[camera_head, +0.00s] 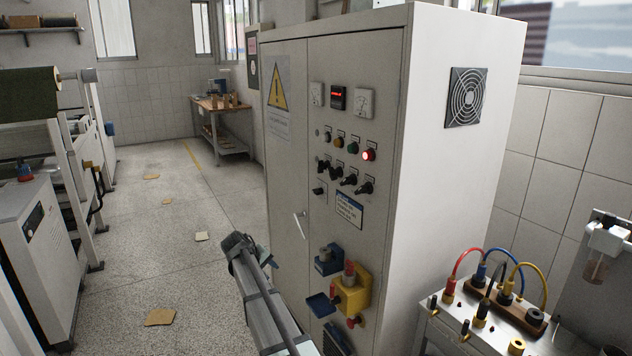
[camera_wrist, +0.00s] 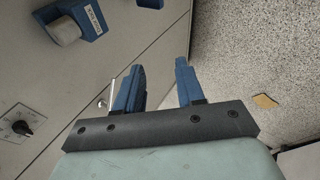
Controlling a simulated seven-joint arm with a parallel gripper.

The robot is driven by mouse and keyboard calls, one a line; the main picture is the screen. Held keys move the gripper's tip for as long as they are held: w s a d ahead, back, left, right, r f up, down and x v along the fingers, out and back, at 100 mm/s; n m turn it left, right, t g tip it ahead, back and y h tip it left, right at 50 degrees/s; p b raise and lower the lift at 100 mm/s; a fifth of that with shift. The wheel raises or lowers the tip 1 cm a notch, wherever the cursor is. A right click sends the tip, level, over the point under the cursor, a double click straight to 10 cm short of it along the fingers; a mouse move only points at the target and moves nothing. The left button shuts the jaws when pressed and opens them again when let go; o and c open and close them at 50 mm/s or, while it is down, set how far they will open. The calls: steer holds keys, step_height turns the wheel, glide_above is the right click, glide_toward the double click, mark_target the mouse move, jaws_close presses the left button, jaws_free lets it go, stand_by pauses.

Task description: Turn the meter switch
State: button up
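The grey cabinet (camera_head: 285,200) has two white dial meters (camera_head: 363,103) near its top, with a red-lit display (camera_head: 338,98) between them. Several black rotary switches (camera_head: 348,180) sit below the lamps, with a lone one (camera_head: 318,191) lower left. I cannot tell from labels which is the meter switch. The wrist view shows one black knob on a pale marked plate (camera_wrist: 18,128), at the left edge. My gripper (camera_wrist: 159,68) has two blue fingers apart, with nothing between them. It is close to the cabinet's door handle (camera_wrist: 105,100), away from the knob.
Blue (camera_head: 328,260) and yellow (camera_head: 352,296) boxes project from the cabinet's lower front. A bench with coloured cables (camera_head: 480,325) stands at right. A white machine (camera_head: 40,250) stands at left. The floor (camera_head: 150,240) between is mostly clear, with scattered paper scraps.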

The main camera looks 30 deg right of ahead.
steer(key=w+d+r+n+h, duration=0.1)
steer(key=w+d+r+h, duration=0.2)
steer(key=r, duration=0.5)
steer(key=w+d+r+n+h, duration=0.1)
steer(key=w+d+r+n, duration=0.15)
steer(key=w+r, duration=0.4)
steer(key=n+g+h, duration=0.1)
steer(key=n+h, duration=0.4)
glide_toward(318, 166)
steer(key=w+a+f, duration=0.3)
steer(key=a+f, duration=0.2)
step_height(318, 166, up, 3)
steer(key=s+n+g+h, duration=0.1)
steer(key=n+g+h, duration=0.1)
steer(key=n, duration=0.2)
steer(key=d+n, duration=0.1)
steer(key=d, duration=0.3)
steer(key=d+n, duration=0.1)
steer(key=d, duration=0.4)
steer(key=d+n, duration=0.1)
steer(key=d, duration=0.4)
steer(key=shift+s+r+n, duration=0.1)
steer(key=shift+s+n, duration=0.15)
steer(key=shift+s, duration=0.05)
steer(key=shift+c, duration=0.4)
jaws_close()
